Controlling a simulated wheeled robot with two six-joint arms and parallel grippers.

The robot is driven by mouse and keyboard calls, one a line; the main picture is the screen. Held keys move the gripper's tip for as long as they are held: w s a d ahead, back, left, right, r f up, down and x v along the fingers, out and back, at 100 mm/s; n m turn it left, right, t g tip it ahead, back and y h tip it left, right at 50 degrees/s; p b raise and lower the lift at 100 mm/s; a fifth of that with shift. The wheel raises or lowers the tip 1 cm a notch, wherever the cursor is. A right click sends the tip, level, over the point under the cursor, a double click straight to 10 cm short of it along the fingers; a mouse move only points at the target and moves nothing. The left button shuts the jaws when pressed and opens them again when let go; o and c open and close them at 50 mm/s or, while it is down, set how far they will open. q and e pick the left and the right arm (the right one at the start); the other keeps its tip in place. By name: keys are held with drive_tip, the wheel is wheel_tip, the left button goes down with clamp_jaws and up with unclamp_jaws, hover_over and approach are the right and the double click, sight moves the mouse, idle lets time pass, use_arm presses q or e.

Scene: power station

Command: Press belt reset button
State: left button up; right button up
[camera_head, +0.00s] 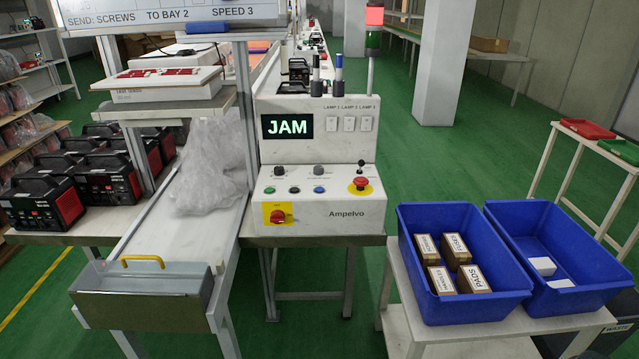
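A white control console (330,215) marked "Ampelvo" stands at the centre, and its screen (287,126) reads "JAM" in green. Its sloped panel has a green button (268,190), a dark button (295,190) and a blue button (319,189) in a row. A red mushroom button (361,183) sits on a yellow disc at the right. A red rotary switch (278,215) sits on a yellow plate. The small labels are too small to read, so I cannot tell which button is the belt reset. Neither of my grippers is in view.
Crumpled clear plastic (212,165) lies on the white belt (190,215) left of the console. A signal tower (374,16) glows red on top. Two blue crates (462,312) (590,300) stand on a white table at right. Green floor is open behind them.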

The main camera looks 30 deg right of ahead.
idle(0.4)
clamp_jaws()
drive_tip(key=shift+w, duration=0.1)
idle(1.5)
